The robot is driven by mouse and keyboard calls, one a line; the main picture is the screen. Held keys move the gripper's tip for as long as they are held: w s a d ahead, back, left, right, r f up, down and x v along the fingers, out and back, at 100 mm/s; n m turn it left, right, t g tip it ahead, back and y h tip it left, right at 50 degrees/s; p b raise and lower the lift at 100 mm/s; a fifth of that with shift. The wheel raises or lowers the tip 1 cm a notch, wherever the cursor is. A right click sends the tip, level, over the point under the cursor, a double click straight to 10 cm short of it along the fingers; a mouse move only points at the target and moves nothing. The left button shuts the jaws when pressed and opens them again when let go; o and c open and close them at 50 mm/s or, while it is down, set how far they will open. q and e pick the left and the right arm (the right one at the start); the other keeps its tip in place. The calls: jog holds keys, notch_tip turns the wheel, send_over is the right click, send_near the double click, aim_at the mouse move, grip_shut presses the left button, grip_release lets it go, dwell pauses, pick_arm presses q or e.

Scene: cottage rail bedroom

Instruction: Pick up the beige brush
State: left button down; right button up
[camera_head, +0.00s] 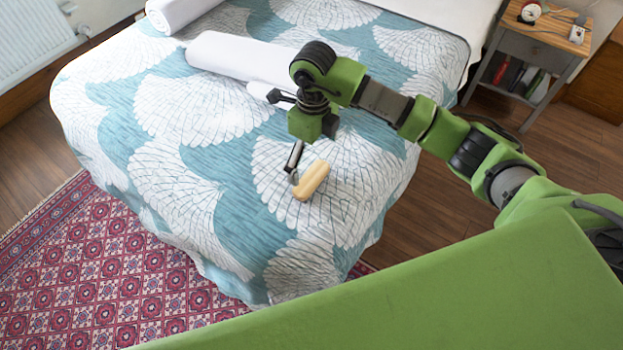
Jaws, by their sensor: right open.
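The beige brush (311,180) lies on the patterned bedspread, near the middle of the view. It is long with rounded ends and is set at a slant. My right gripper (292,176) reaches over the bed from the right, its fingers just left of the brush's upper part. It is open, and no object shows between its fingers. I cannot tell whether a finger touches the brush. My left gripper is not in view.
The bed (190,200) has a teal and white bedspread. White rolls (230,56) lie toward its far side. A grey nightstand (535,45) stands at the upper right. A red rug (110,270) covers the floor at the lower left. Bedspread left of the brush is clear.

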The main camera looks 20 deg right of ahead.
aim_at(312, 177)
notch_tip(312, 177, down, 3)
jog(key=shift+f, duration=0.15)
jog(key=f, duration=0.2)
jog(key=f+p, duration=0.1)
jog(key=f, duration=0.1)
jog(key=shift+s+a, duration=0.2)
jog(key=shift+a, duration=0.1)
jog(key=shift+f, duration=0.7)
jog(key=shift+w, duration=0.1)
jog(key=c, duration=1.1)
